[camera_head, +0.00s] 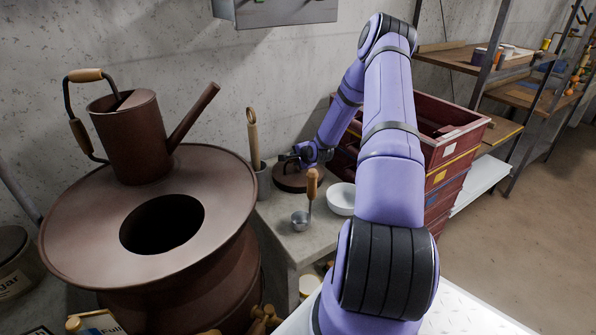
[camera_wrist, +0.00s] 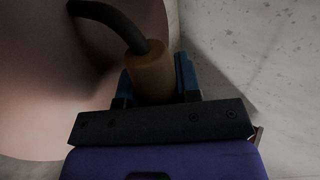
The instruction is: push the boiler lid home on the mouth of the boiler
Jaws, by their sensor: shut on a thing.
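The boiler (camera_head: 85,240) is the large brown round vessel at the left of the head view. Its mouth (camera_head: 162,224) is a dark, uncovered round hole in the top. The boiler lid (camera_head: 288,183) is a brown disc at the bench by the wall, right of the boiler; whether it rests there or is just raised, I cannot tell. My gripper (camera_head: 297,157) is above the lid. In the wrist view, my gripper (camera_wrist: 155,75) is shut on the lid's wooden grip (camera_wrist: 151,70), which sits on a dark curved rod. The lid's brown surface fills the left side.
A brown can (camera_head: 130,140) with a long spout and wooden-gripped handles stands on the boiler top behind the mouth. A grey pot (camera_head: 264,182), a ladle (camera_head: 301,219) and a white bowl (camera_head: 341,199) stand around the lid. Stacked red crates (camera_head: 452,152) are at right.

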